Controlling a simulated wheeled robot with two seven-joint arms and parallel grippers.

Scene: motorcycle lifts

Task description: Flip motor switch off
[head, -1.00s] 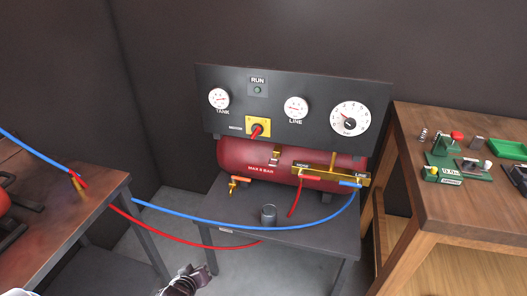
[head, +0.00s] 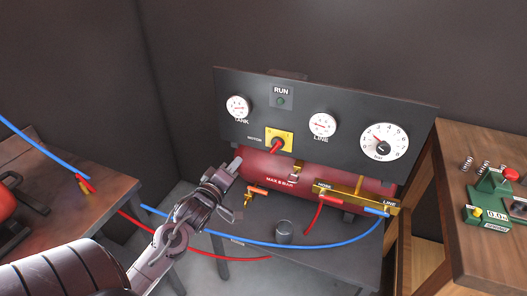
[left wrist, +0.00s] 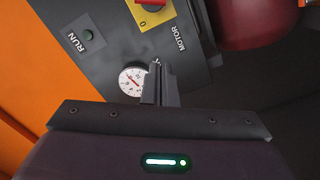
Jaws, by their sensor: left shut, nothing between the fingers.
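The motor switch (head: 277,146) is a red handle on a yellow plate, low on the dark panel (head: 355,102), beside the word MOTOR. Its handle slants down to the left. In the left wrist view the yellow plate (left wrist: 152,14) is at the top edge, partly cut off, with a 0 mark visible. My left gripper (head: 236,164) is shut and empty, below and left of the switch, in front of the red tank's left end and apart from the switch. Its shut fingers (left wrist: 157,68) also show in the left wrist view. My right gripper is not in view.
The red tank (head: 330,174) sits under the panel on a dark table. A brass manifold (head: 352,197), a brass valve (head: 249,197) and a grey cup (head: 284,232) are near. Blue (head: 262,243) and red hoses cross in front. A wooden bench (head: 452,200) stands right.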

